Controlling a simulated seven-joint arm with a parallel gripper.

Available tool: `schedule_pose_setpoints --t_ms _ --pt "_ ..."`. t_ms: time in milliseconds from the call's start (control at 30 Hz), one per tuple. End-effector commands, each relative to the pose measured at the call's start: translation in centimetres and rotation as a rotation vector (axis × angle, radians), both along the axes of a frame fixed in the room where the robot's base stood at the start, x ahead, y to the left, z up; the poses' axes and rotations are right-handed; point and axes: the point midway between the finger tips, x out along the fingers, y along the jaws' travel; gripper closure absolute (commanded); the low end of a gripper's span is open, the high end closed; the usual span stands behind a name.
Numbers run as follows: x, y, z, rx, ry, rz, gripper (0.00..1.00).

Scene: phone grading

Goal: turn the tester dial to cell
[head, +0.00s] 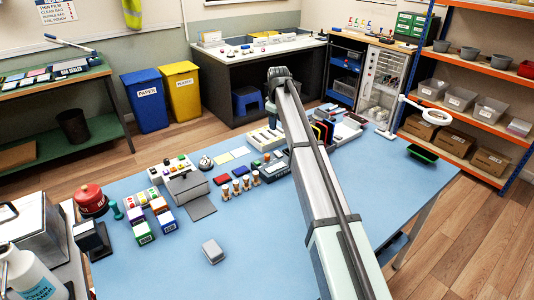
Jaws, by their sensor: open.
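I cannot pick out the tester dial for sure at this size. A control box (173,167) with coloured knobs or buttons stands at the left back of the blue table. A grey box-shaped device (187,188) stands just in front of it. No dial marking or "cell" label is readable. My arm crosses the picture from the lower right up to a dark joint at the top centre. My gripper is not visible. What lies behind the arm is hidden.
The blue table (255,225) has clear room at its front middle, around a small grey block (213,251). Several small stampers (236,187) stand mid-table. A magnifier lamp (424,110) is at the right back.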

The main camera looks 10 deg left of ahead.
Motion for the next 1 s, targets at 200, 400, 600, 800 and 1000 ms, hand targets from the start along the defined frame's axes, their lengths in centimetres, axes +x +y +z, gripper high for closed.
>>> schedule_pose_setpoints --t_ms 200,400,600,800,1000 --pt "-5.2 2.8 1.4 -0.062 0.167 0.087 0.5" --pt "-6.5 3.2 1.3 -0.078 0.211 0.109 0.5" --pt "-6.4 3.1 -1.2 -0.078 0.213 0.107 0.5" --pt "-6.2 3.0 -4.7 -0.078 0.213 0.107 0.5" --pt "-6.0 3.0 -8.1 -0.077 0.211 0.106 0.5"
